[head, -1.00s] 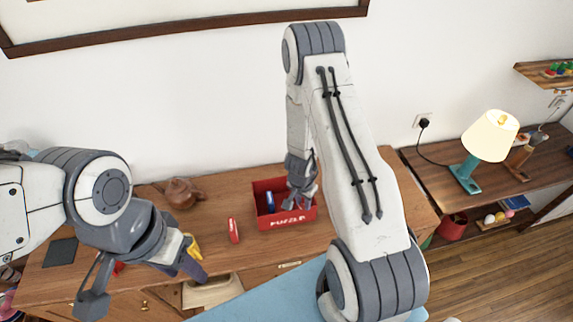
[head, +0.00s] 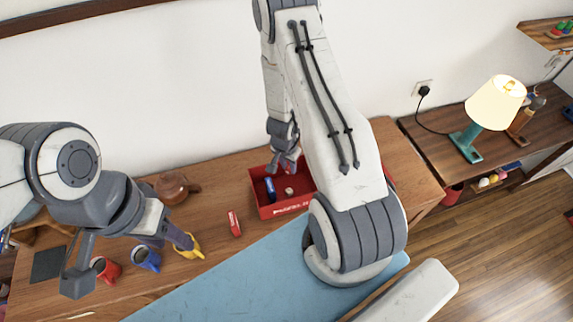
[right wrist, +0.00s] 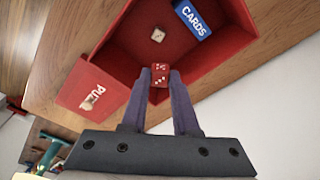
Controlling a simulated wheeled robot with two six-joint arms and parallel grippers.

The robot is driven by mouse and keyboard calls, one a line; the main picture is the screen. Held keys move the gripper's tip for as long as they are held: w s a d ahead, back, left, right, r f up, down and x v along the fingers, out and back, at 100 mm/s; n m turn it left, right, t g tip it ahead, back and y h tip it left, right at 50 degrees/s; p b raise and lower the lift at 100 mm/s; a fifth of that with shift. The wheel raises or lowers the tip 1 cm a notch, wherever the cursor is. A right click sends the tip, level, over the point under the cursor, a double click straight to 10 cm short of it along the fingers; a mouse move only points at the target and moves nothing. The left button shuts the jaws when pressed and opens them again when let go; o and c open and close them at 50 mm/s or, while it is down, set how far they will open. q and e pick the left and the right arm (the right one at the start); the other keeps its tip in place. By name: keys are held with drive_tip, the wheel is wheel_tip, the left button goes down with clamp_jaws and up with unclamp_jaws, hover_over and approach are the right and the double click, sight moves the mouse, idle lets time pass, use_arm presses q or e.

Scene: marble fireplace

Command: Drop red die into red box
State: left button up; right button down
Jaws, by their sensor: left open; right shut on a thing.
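The red die (right wrist: 160,76) is held between the fingertips of my right gripper (right wrist: 160,74), over the open red box (right wrist: 118,95) in the right wrist view. In the head view my right gripper (head: 289,165) is at the far side of the red box (head: 287,208), and the die cannot be made out there. Inside the box lie a pale die (right wrist: 157,35) and a blue cards pack (right wrist: 194,20). My left gripper (head: 168,238) is open beside the yellow mug (head: 190,250); its fingers partly overlap the mug in the picture.
A red pack (head: 234,222) lies on the wooden desk left of the box. A brown teapot (head: 174,188), blue mug (head: 146,258), red mug (head: 106,268) and dark pad (head: 47,263) are further left. A lit lamp (head: 490,108) stands on the right shelf.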

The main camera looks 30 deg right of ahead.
sight(288, 170)
wheel_tip(288, 170, down, 4)
drive_tip(key=b, duration=0.3)
drive_tip(key=shift+r, duration=0.2)
drive_tip(key=c, duration=0.6)
unclamp_jaws()
drive_tip(key=shift+r, duration=0.1)
wheel_tip(288, 170, up, 10)
drive_tip(key=a+p, duration=0.1)
drive_tip(key=p, duration=0.5)
drive_tip(key=shift+s+a+r, duration=0.15)
drive_tip(key=shift+s+a, duration=0.1)
drive_tip(key=shift+s, duration=0.1)
